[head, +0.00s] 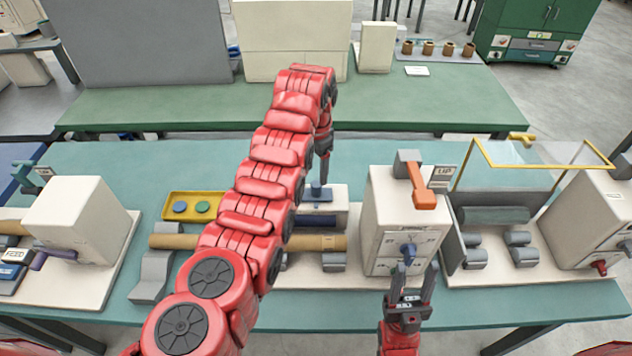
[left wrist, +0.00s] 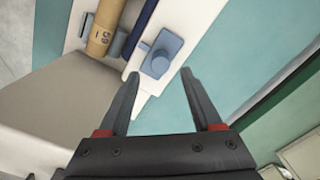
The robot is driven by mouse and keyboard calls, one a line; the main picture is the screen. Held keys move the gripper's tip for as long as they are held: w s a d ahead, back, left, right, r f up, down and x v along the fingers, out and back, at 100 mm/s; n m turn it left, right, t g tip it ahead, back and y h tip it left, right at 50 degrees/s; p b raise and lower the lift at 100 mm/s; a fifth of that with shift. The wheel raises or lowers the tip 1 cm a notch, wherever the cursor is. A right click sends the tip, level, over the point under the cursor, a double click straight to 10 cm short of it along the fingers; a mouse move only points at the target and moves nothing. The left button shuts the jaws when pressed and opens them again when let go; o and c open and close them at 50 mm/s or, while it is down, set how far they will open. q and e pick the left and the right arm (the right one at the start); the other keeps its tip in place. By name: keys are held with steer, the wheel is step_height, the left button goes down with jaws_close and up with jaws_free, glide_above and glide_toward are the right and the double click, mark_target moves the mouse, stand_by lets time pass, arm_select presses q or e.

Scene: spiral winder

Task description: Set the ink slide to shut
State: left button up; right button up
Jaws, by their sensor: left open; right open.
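The blue slide with a raised round knob, which looks like the ink slide (head: 318,193), sits on top of a white block (head: 336,212) at the middle of the bench. In the left wrist view the slide (left wrist: 162,54) lies just beyond and between my fingertips. I cannot read its setting. My left gripper (head: 323,172) points down above the slide, open and empty; its open fingers also show in the left wrist view (left wrist: 160,75). My right gripper (head: 410,275) is open in front of a blue knob (head: 408,250) on a white cabinet; contact is unclear.
The white cabinet (head: 385,215) with an orange lever (head: 420,187) stands right of the slide. A brown roll (head: 175,241) lies in front, partly behind my left arm. A yellow tray (head: 173,200) holds coloured discs. A yellow-framed clear guard (head: 545,165) stands at right.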

mark_target(316, 183)
arm_select(q)
step_height(316, 183, down, 7)
steer(key=shift+r+p, duration=0.2)
steer(key=shift+p, duration=0.4)
jaws_close()
stand_by(1.1)
